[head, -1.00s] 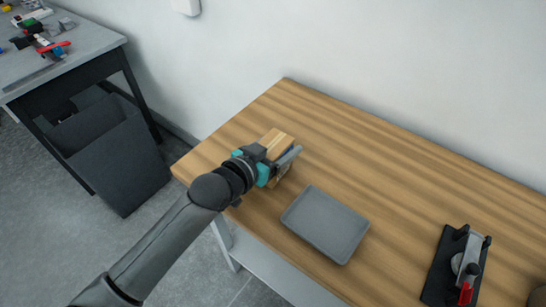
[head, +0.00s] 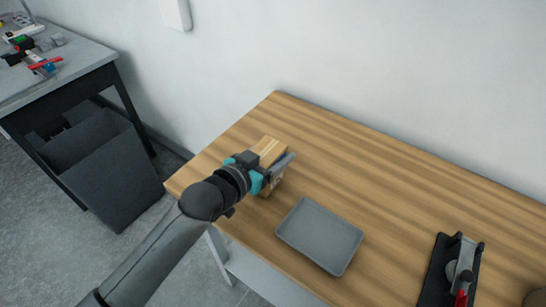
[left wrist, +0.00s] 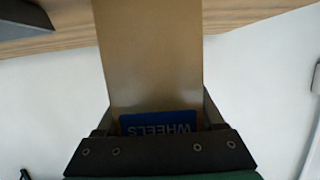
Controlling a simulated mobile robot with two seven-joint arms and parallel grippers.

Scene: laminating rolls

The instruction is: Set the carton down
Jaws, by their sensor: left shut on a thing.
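The carton (head: 268,150) is a light brown box near the far left corner of the wooden table (head: 390,190). In the left wrist view the carton (left wrist: 150,60) fills the middle, with a blue label reading "WHEELS" upside down near the jaws. My left gripper (head: 273,170) is shut on the carton and hides part of it in the head view. I cannot tell whether the carton's underside touches the tabletop. My right gripper is not in view.
A shallow grey tray (head: 320,236) lies to the right of and nearer than the carton. A black device with a red part (head: 455,272) stands at the right. Bare tabletop lies behind the tray. A dark bin (head: 105,170) and a cluttered grey bench (head: 60,75) stand at the left.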

